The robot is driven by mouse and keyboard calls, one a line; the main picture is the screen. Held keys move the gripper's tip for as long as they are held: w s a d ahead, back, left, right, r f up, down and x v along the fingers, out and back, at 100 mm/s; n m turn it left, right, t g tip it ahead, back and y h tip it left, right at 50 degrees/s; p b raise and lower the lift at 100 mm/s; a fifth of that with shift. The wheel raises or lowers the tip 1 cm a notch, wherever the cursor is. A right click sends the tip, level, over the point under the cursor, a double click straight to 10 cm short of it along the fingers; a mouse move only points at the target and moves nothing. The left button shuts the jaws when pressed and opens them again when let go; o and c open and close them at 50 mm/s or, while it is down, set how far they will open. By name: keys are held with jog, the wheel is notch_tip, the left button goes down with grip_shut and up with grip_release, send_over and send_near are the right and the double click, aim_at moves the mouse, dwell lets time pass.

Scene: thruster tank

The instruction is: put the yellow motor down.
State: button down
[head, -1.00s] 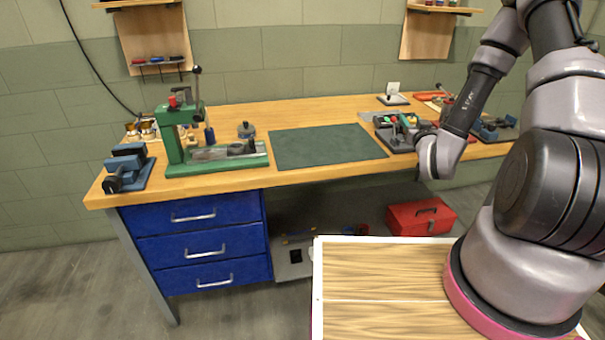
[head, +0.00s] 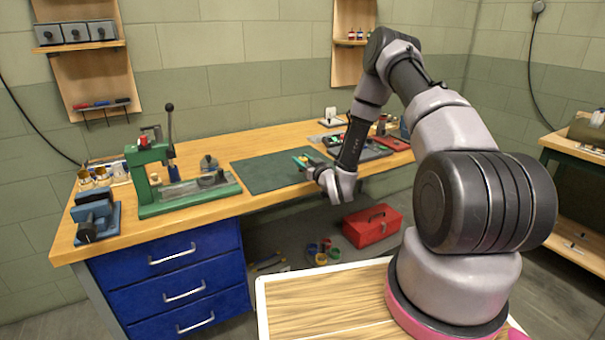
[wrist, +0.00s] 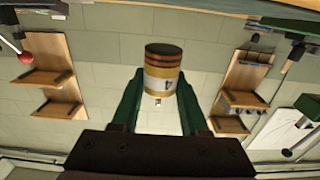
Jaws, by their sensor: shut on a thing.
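The yellow motor (wrist: 163,84) is a short cylinder with an orange, dark-banded end, a white label and a yellow band. In the wrist view it sits between the green fingers of my gripper (wrist: 158,92), which is shut on it. A thin shaft shows at its near end. In the head view my gripper (head: 301,161) is over the right edge of the dark green mat (head: 262,174) on the workbench. The motor is too small or hidden to make out there. I cannot tell the height of the gripper above the mat.
A green lever press (head: 160,180) and a blue vise (head: 96,217) stand left of the mat. A tray of parts (head: 366,149) lies to the right. A red toolbox (head: 371,226) is below the bench. Most of the mat is clear.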

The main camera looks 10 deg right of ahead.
jog(key=shift+f, duration=2.15)
jog(key=c, duration=0.8)
grip_release()
jog(key=shift+f, duration=0.15)
jog(key=o, duration=0.4)
